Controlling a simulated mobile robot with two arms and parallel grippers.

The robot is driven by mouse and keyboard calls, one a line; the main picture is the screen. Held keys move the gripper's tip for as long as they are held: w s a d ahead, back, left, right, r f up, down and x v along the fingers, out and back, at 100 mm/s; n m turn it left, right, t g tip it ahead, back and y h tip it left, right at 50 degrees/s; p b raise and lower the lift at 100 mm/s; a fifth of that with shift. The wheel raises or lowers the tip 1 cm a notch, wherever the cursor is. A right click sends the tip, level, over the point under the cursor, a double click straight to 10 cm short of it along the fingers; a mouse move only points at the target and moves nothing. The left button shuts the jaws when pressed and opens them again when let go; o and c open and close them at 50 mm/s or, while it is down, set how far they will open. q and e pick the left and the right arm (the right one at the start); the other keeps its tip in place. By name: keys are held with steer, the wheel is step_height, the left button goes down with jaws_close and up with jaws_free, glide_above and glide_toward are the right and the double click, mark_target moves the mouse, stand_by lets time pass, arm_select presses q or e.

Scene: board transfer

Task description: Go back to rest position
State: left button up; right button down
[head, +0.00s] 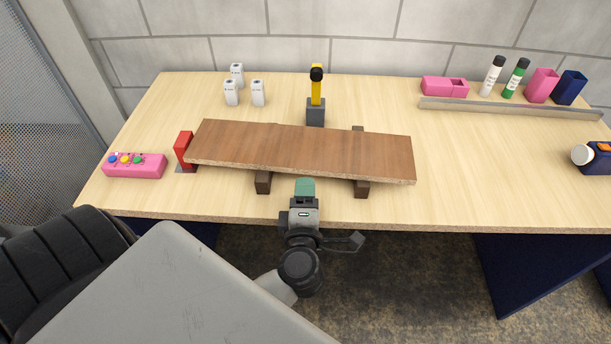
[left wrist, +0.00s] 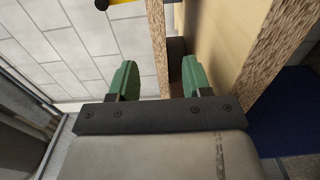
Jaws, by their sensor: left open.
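A long brown wooden board (head: 300,148) lies across two dark blocks, the left block (head: 263,183) and the right block (head: 361,188), on the table. Its left end is beside a red block (head: 183,147). My left gripper (head: 304,188) has green fingers and is at the board's front edge, near the middle. In the left wrist view the gripper (left wrist: 158,80) is open, and the board's edge (left wrist: 157,35) shows between the fingers' lines. I cannot tell whether they touch. My right gripper is in neither view.
The wooden table (head: 480,180) has free room at the right. A pink button box (head: 133,165) is at the left. A metal rail (head: 510,108) is at the back right.

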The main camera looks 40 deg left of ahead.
arm_select(q)
steer(key=shift+v, duration=0.75)
